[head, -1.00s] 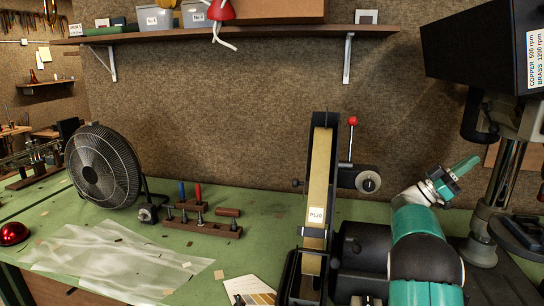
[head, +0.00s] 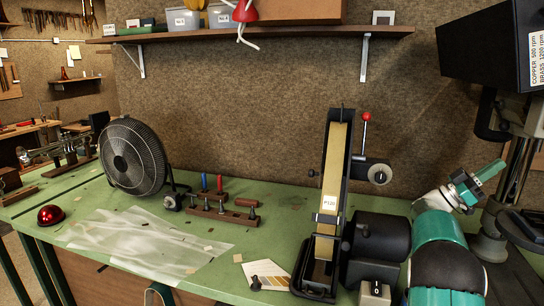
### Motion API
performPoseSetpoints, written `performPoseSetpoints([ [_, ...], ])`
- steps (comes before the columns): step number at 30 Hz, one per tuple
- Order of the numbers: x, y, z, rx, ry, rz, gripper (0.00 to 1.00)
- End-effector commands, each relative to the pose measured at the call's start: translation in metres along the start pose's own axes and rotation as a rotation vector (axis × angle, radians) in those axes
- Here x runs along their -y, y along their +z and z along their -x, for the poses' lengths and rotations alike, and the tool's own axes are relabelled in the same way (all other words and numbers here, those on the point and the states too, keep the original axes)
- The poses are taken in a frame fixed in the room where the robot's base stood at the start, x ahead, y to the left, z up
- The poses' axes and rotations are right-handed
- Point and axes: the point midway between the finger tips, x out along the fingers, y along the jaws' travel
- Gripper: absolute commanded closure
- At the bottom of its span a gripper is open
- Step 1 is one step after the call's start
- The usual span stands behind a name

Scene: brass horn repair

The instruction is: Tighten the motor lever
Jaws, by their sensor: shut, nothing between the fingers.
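A drill press (head: 495,35) with a black head and a speed label stands at the right edge, on a metal column (head: 522,180). No lever on it is clearly identifiable as the motor lever; the head's far side is hidden. A belt sander (head: 328,205) stands at centre right, with a red-knobbed lever (head: 365,135) standing upright beside its belt. I cannot tell whether this is the motor lever. My gripper (head: 490,172), with green fingers, is shut and empty. In the picture it is right of the sander and in front of the drill press column, touching nothing that I can make out.
A black fan (head: 133,157), a wooden tool rack (head: 222,213), a plastic sheet (head: 150,240) and a red dome (head: 50,215) occupy the green bench (head: 265,205). A shelf (head: 250,36) crosses the wall above. Bare bench lies between the rack and sander.

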Motion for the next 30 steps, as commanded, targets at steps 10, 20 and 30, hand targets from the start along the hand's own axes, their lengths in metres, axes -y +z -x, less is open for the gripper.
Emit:
performPoseSetpoints([
  [10, 0.004, -0.007, -0.003, 0.012, -0.045, -0.026, 1.00],
  [20, 0.021, -0.042, -0.013, 0.068, -0.262, -0.151, 1.00],
  [30, 0.030, -0.116, 0.004, 0.222, -0.728, -0.379, 1.00],
])
